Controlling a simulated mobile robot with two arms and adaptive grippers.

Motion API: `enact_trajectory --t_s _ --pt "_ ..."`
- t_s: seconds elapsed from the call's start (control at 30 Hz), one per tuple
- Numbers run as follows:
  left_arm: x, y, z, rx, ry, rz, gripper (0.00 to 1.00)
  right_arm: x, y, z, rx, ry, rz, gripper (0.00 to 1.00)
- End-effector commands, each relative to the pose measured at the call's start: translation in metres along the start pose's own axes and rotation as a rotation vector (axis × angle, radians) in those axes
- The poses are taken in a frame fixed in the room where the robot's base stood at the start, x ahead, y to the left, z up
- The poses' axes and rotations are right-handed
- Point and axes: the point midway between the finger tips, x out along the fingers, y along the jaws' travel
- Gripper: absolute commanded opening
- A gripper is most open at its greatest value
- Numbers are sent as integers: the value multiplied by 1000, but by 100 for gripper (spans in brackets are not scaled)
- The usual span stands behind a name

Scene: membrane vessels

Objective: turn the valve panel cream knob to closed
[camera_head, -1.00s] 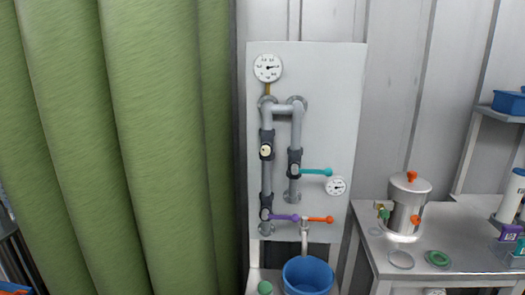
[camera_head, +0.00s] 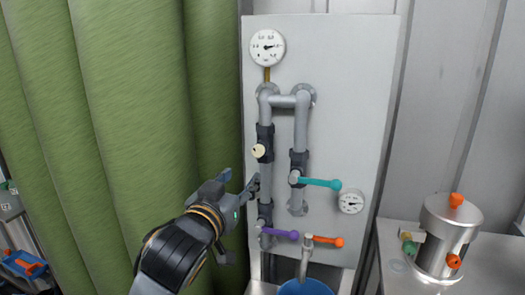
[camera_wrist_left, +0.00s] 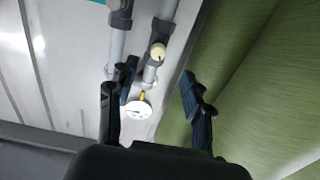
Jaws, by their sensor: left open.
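The cream knob (camera_head: 259,151) sits on a dark valve body on the left pipe of the grey valve panel (camera_head: 345,110). It also shows in the left wrist view (camera_wrist_left: 158,52), between and beyond the fingers. My left gripper (camera_head: 240,214) is open and empty, below and left of the cream knob and apart from it. In the left wrist view its two dark fingers (camera_wrist_left: 155,100) stand wide apart. My right gripper is in neither view.
A teal lever (camera_head: 320,183), a purple lever (camera_head: 280,233) and an orange lever (camera_head: 327,240) stick out from the pipes. A blue bucket (camera_head: 305,288) is below. A green curtain (camera_head: 110,110) hangs left. A steel vessel (camera_head: 448,235) stands on the right table.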

Motion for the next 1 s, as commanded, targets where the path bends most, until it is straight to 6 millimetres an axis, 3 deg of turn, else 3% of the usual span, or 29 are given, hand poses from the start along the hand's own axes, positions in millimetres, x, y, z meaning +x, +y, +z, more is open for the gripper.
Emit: enact_trajectory --t_s 0.17,0.4,0.7,1.0 --pt "4 3 -11 1 17 5 50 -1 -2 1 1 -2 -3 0" --pt "50 3 -12 2 16 3 50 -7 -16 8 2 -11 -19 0" --pt "106 3 -12 2 16 4 50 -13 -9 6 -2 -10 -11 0" --pt "131 4 -12 2 18 5 50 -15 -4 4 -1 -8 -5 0"
